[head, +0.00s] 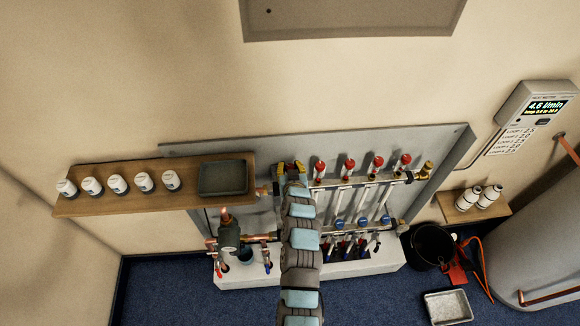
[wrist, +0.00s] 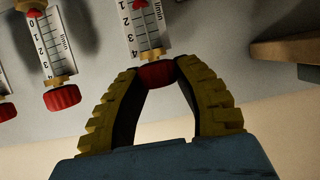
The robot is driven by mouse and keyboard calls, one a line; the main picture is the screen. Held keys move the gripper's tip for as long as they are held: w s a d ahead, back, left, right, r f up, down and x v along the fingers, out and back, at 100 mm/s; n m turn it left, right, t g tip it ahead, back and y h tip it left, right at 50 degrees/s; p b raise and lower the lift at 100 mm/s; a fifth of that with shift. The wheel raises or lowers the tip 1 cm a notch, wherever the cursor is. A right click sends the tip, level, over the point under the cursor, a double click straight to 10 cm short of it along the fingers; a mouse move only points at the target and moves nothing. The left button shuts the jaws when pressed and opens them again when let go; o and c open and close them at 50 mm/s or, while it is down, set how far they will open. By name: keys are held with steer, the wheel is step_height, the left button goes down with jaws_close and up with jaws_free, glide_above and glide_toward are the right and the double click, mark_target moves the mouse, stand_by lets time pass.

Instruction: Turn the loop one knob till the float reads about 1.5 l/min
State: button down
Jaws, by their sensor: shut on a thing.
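My gripper (head: 291,170) is at the left end of a row of red knobs on the manifold. In the wrist view, the yellow ribbed fingers of my gripper (wrist: 158,90) are closed on a red knob (wrist: 157,74). A white gauge (wrist: 144,28) marked l/min joins this knob. Its red float (wrist: 140,4) shows at the picture's top edge, near the 1 mark. In the head view my arm and fingers hide the held knob and its gauge. No loop number shows on the gauge.
A neighbouring gauge (wrist: 50,48) and red knob (wrist: 62,97) sit close by. The wall meter (head: 543,106) reads about 4.6 l/min. A wooden shelf (head: 140,203) with white containers and a dark tray (head: 222,178) stands left of my gripper.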

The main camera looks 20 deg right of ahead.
steer(key=shift+m+g+h+p, duration=0.3)
steer(key=shift+h+p, duration=0.1)
steer(key=shift+p, duration=0.25)
steer(key=c, duration=0.7)
jaws_free()
steer(key=shift+s, duration=0.1)
steer(key=v, duration=1.1)
steer(key=shift+s, duration=0.4)
steer(key=shift+a+r, duration=0.1)
steer(key=shift+r, duration=0.05)
